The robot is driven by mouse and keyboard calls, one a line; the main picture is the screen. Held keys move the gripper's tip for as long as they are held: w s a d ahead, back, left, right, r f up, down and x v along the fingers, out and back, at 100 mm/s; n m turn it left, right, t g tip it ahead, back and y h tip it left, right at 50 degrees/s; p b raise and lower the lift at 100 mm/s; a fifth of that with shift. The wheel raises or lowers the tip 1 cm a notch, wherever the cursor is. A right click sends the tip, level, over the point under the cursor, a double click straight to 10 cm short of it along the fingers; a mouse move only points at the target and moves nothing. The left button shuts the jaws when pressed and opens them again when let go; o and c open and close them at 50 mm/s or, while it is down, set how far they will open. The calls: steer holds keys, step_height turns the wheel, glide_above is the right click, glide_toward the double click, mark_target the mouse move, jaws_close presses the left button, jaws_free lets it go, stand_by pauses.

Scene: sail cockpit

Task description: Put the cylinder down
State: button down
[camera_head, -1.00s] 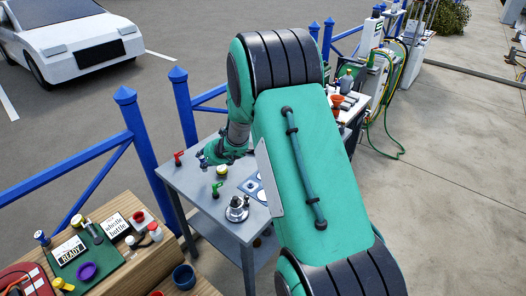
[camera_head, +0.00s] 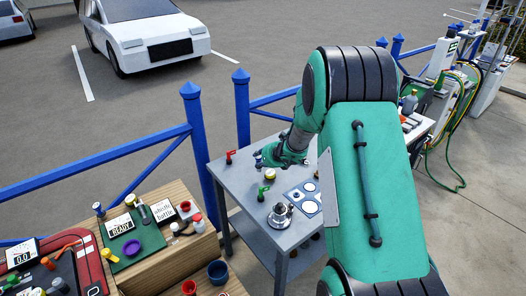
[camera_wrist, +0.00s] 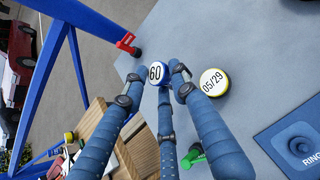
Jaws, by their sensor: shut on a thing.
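In the wrist view a small cylinder (camera_wrist: 157,74) with a white top marked "60" and a blue rim sits between the fingertips of my gripper (camera_wrist: 155,84). The blue fingers are closed around it. The grey table (camera_wrist: 215,32) lies beyond it; I cannot tell whether the cylinder touches the table. A second cylinder (camera_wrist: 213,82), yellow-rimmed and marked "05/29", stands on the table to its right, apart from the fingers. In the head view my gripper (camera_head: 260,160) is low over the left part of the grey table (camera_head: 238,178), and the held cylinder is hard to make out.
A red-handled valve (camera_head: 230,156) stands at the table's far left edge, a green-handled one (camera_head: 262,191) nearer. A wooden bench (camera_head: 160,272) with a green mat (camera_head: 120,262) stands front left.

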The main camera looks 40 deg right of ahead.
steer(key=w+d+f, duration=0.1)
steer(key=w+d, duration=0.4)
steer(key=w, duration=0.6)
steer(key=shift+w+d, duration=0.35)
steer(key=shift+w+d+f+b, duration=0.15)
steer(key=shift+f+b, duration=0.2)
steer(key=shift+f, duration=0.6)
steer(key=shift+w+a+f+b, duration=0.1)
steer(key=shift+f+b, duration=0.25)
steer(key=shift+f, duration=0.6)
steer(key=c, duration=1.4)
jaws_free()
